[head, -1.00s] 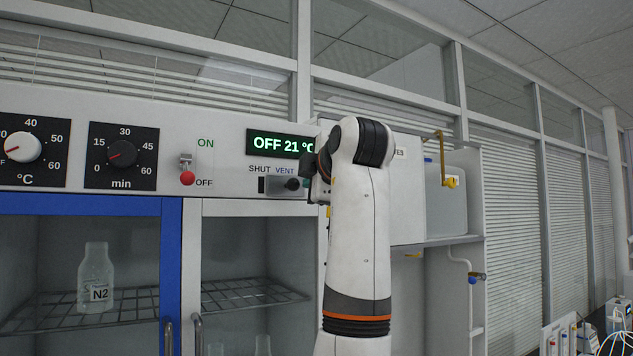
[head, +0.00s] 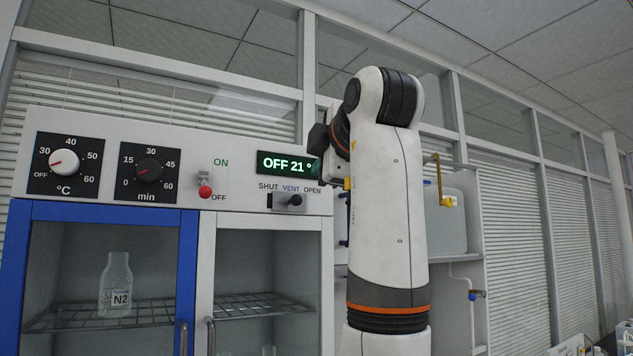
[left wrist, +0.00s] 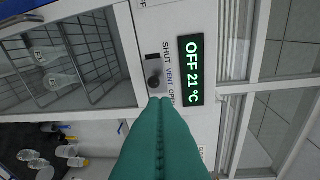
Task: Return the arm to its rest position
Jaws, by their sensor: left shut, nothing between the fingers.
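My left gripper (head: 320,171) is shut and empty, with teal fingers. In the head view it is partly hidden behind my white arm, in front of the control panel (head: 235,178) and just right of the vent slider. In the left wrist view the closed fingers (left wrist: 160,102) point at the panel near the slider knob (left wrist: 153,82). The knob also shows in the head view (head: 295,200), about under the VENT label. The display (head: 286,164) reads OFF 21 °C; my arm covers its right end. My right gripper is not in view.
Below the panel is a cabinet with a blue-framed left door (head: 187,275) and wire shelves. A bottle marked N2 (head: 117,285) stands inside. Right of my arm are a shelf with a clear container (head: 444,228) and a yellow tap (head: 447,200). A red-knobbed switch (head: 205,191) sits on the panel.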

